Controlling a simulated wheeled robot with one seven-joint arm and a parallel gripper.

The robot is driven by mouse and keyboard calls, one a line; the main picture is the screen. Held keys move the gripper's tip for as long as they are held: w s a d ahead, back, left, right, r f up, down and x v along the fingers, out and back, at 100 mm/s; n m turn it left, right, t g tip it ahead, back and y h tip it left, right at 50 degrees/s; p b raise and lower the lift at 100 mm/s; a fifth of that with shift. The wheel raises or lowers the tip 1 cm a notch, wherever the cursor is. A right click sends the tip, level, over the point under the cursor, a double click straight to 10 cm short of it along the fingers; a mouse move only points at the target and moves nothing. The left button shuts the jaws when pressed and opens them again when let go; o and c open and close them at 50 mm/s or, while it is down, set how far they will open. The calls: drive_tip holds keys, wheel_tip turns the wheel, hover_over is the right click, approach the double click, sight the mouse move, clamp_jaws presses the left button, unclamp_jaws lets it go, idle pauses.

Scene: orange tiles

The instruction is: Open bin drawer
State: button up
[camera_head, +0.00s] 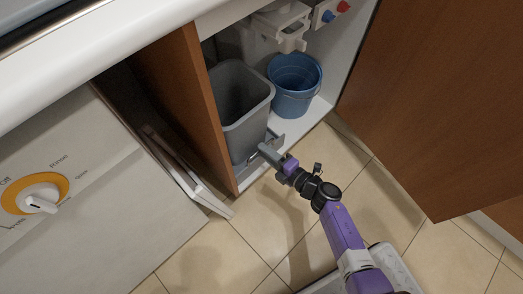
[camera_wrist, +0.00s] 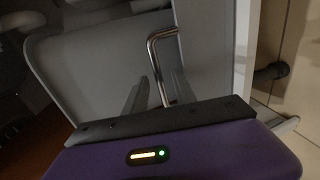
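The grey bin (camera_head: 243,105) stands inside the open cabinet under the sink, on a low pull-out base. In the wrist view, a bent metal handle (camera_wrist: 154,48) shows in front of the grey bin wall (camera_wrist: 85,65). My gripper (camera_head: 266,151) is low at the front of the bin, by the cabinet opening. In the wrist view my gripper (camera_wrist: 158,95) has its two dark fingers apart, with the lower part of the handle between them. No clear contact of the fingers with the handle shows.
A blue bucket (camera_head: 294,83) stands right of the bin. The open left door (camera_head: 186,95) is close beside the bin; the open right door (camera_head: 420,105) stands wide. A white appliance (camera_head: 90,180) has its door ajar at left.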

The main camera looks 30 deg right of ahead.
drive_tip(key=shift+b+x, duration=0.35)
drive_tip(key=shift+x, duration=0.9)
clamp_jaws()
idle(0.5)
